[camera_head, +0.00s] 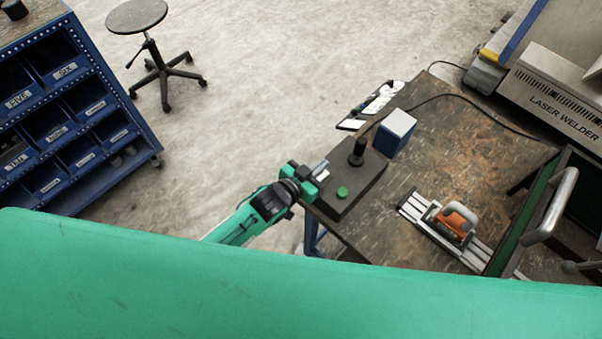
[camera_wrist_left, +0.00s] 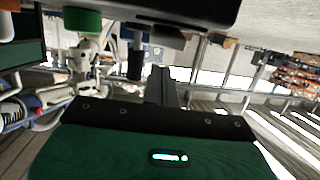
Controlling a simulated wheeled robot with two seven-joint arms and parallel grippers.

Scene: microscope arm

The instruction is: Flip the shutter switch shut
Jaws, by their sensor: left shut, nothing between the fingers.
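A dark box-shaped unit (camera_head: 352,192) sits at the near left corner of the brown worktable (camera_head: 425,125). I cannot make out which part is the shutter switch. My left gripper (camera_head: 321,169) is at the box's left edge, shut and empty; I cannot tell whether it touches the box. My right gripper is not in view.
A blue-and-white box (camera_head: 396,132) stands behind the unit. An orange-and-white device (camera_head: 455,220) sits on metal rails to the right. A laser welder (camera_head: 555,95) stands at the back right. A blue bin rack (camera_head: 75,110) and a stool (camera_head: 138,18) are on the left.

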